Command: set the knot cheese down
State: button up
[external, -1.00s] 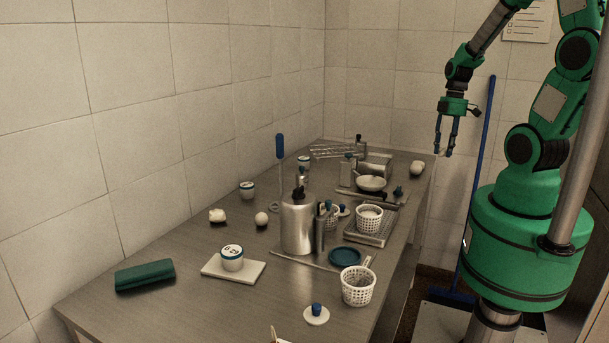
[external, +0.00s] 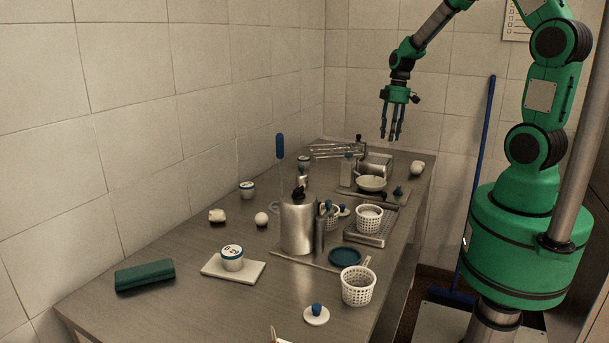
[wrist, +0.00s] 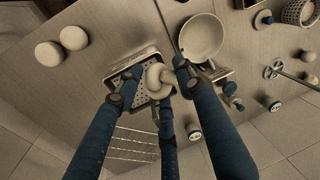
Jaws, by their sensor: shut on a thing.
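The knot cheese (wrist: 158,76) is a cream, knotted lump between my fingertips in the wrist view. My gripper (wrist: 160,84) has blue fingers on its left, right and lower sides and is shut on it. In the external view my gripper (external: 392,136) hangs fingers down above the far end of the table. The cheese cannot be made out there. In the wrist view a perforated metal container (wrist: 122,80) lies below and behind the cheese, with a gap that I cannot judge.
A pale pan (external: 370,183) stands near the far end; it also shows in the wrist view (wrist: 201,37). White perforated baskets (external: 358,288) (external: 369,222) stand along the table's right side. A tall metal canister (external: 297,230) rises mid-table. The front table (external: 215,315) has bare room.

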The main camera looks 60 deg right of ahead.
jog(key=w+a, duration=0.2)
jog(key=w, duration=0.9)
jog(key=m, duration=0.1)
send_over(327, 178)
notch_tip(327, 178, down, 2)
jog(key=shift+m, duration=0.3)
jog(key=shift+d+f, duration=0.15)
jog(key=shift+f, duration=1.15)
jog(key=shift+d+f, duration=0.1)
jog(key=shift+f, duration=1.2)
jog(key=shift+s, duration=0.1)
jog(key=shift+f, duration=3.1)
jog(key=shift+f+b, duration=0.5)
jog(key=shift+f, duration=1.4)
jog(key=shift+f, duration=0.2)
